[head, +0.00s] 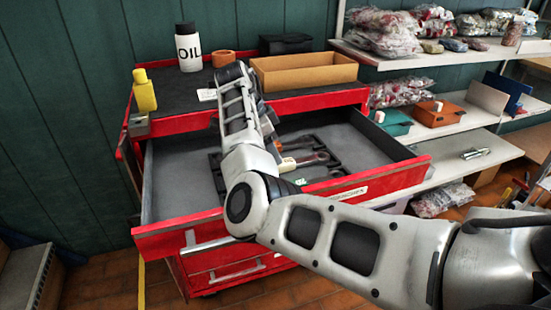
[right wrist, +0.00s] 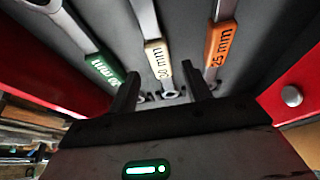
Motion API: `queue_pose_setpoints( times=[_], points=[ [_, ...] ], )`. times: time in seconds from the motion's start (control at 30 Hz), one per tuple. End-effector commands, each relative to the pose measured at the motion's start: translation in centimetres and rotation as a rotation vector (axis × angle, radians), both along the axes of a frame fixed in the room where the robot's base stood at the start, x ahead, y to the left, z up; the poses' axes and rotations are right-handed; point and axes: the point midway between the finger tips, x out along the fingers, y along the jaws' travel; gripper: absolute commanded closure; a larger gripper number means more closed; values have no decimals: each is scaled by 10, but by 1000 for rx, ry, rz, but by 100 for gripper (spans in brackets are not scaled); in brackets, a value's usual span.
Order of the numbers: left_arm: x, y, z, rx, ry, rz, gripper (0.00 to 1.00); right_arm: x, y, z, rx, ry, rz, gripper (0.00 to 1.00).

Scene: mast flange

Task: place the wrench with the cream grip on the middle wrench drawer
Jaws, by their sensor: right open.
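The wrench with the cream grip (right wrist: 157,58) lies in the open drawer (head: 176,188), between a green-grip wrench (right wrist: 104,72) and an orange-grip wrench (right wrist: 220,45). Its cream grip also shows in the head view (head: 288,164). My right gripper (right wrist: 162,88) is open, with one finger on each side of the cream wrench's end; I cannot tell whether they touch it. In the head view my right gripper (head: 270,125) is partly hidden behind my arm, over the drawer. The drawer front carries a white label, too small to read surely. My left gripper is out of view.
The red cabinet's top holds an oil bottle (head: 188,48), a yellow bottle (head: 144,91) and an open cardboard box (head: 303,73). Shelves with bags and bins (head: 437,112) stand at the right. The drawer's left part is bare. Its red front wall rises close to my arm.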

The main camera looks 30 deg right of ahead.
Motion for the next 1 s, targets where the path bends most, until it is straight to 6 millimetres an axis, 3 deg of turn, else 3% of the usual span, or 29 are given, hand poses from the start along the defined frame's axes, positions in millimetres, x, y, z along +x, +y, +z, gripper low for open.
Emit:
queue_pose_setpoints(
  times=[0.2,0.4,1.0],
  points=[
    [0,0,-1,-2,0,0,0,5,18,44,0,-2,3,51],
    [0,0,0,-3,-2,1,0,7,27,67,1,1,2,51],
    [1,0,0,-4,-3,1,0,7,29,72,0,2,1,51]
  ],
)
